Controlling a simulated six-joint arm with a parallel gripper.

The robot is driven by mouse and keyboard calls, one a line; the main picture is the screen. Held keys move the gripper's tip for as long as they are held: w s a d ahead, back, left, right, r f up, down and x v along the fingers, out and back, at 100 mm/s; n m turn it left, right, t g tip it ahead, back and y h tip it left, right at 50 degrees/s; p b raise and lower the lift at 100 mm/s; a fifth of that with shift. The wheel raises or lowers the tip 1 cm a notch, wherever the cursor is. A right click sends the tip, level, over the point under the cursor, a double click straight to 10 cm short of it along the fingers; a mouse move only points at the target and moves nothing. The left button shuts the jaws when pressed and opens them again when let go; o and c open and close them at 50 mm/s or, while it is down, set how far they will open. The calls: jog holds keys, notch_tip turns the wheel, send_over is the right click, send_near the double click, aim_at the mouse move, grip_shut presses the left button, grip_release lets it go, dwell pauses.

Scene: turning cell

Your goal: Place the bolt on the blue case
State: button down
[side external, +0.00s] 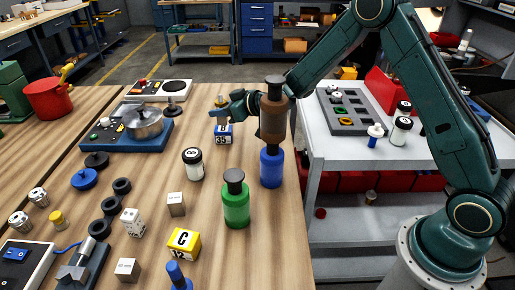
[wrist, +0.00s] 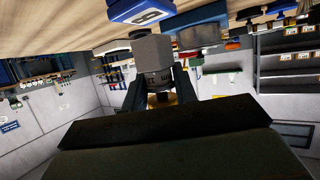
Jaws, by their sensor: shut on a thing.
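The blue case (side external: 223,135) is a small blue block with a white label reading B and 35, on the wooden table. It also shows at the top of the wrist view (wrist: 140,12). My gripper (side external: 221,109) reaches in sideways just above the case, fingers pointing left. In the wrist view the bolt (wrist: 153,60) shows a grey block-like part and a darker round part between the two fingers (wrist: 158,88). I cannot tell whether the bolt touches the case.
A brown bottle (side external: 273,120) and a blue bottle (side external: 270,168) stand right of the case, partly in front of my arm. A green bottle (side external: 236,205) and a white jar (side external: 193,163) stand nearer. A blue hotplate with a pot (side external: 142,122) is left.

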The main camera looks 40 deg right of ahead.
jog(key=shift+f, duration=0.7)
jog(key=shift+f, duration=0.15)
jog(key=c, duration=1.1)
grip_release()
jog(key=v, duration=1.2)
jog(key=shift+s+d, duration=0.1)
